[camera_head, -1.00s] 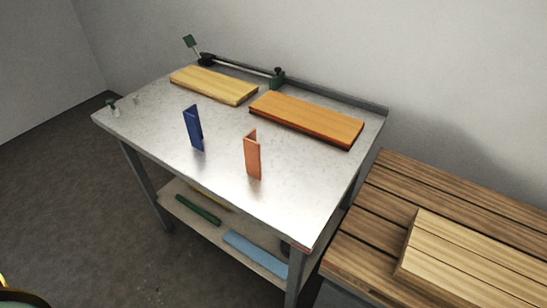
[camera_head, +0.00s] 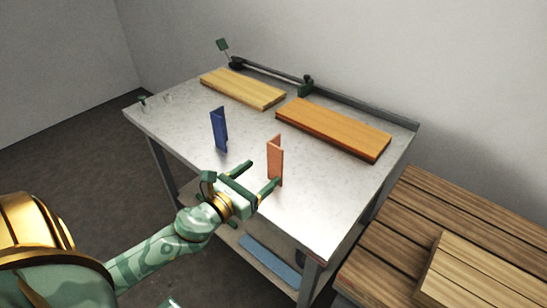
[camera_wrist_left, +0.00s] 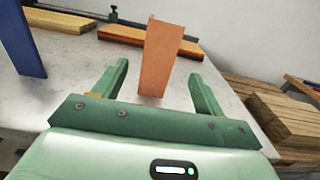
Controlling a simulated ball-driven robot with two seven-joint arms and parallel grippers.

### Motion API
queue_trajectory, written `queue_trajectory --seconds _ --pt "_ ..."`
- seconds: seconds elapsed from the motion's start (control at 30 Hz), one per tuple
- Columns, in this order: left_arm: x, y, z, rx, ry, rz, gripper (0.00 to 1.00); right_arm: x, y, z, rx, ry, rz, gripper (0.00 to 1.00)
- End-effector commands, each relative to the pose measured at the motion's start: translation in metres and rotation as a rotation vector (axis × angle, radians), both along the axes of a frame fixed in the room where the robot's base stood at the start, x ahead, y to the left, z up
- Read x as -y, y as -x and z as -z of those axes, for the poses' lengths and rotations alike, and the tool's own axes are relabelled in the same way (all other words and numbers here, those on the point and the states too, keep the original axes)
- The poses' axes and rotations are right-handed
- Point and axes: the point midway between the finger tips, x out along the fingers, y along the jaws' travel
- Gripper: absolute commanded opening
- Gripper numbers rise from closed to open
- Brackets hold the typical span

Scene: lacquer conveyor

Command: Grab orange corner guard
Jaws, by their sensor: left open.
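The orange corner guard (camera_head: 275,160) stands upright on the metal table (camera_head: 330,190), near its front edge. My left gripper (camera_head: 260,177) is open and empty, with its fingers pointing toward the guard. In the left wrist view the orange corner guard (camera_wrist_left: 158,58) stands ahead between the two open green fingers (camera_wrist_left: 157,85), beyond their tips or just at them; the exact gap is hard to tell. In the head view one fingertip overlaps the guard's lower part. My right gripper is not in view.
A blue corner guard (camera_head: 218,130) stands upright left of the orange one, also in the wrist view (camera_wrist_left: 22,40). Two wooden boards, pale (camera_head: 243,88) and orange-brown (camera_head: 333,128), lie farther back. Slatted wooden stacks (camera_head: 440,240) stand at right.

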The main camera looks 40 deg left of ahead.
Motion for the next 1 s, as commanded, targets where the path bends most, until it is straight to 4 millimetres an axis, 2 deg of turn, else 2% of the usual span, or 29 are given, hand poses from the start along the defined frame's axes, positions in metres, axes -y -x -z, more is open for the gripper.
queue_trajectory --seconds 0.03,0.13,0.37,0.6,0.73,0.93,1.0 --pt "0.001 -0.013 -0.003 0.005 -0.001 0.000 0.71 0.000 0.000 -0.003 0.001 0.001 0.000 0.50" --pt "0.002 -0.032 -0.001 0.002 0.000 0.000 0.71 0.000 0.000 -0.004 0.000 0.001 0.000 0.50" --pt "0.003 -0.052 0.001 0.000 0.003 -0.002 0.71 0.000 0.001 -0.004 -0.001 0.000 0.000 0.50" --pt "0.005 -0.090 0.002 -0.001 0.003 -0.002 0.71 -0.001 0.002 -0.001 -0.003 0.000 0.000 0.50" --pt "0.006 -0.099 0.002 -0.003 0.004 -0.001 0.71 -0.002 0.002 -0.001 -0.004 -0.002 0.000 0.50" --pt "0.006 -0.099 0.002 -0.003 0.004 -0.001 0.71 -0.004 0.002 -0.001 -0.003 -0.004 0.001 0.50" --pt "0.006 -0.099 0.002 -0.003 0.004 -0.001 0.51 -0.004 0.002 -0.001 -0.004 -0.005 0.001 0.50"
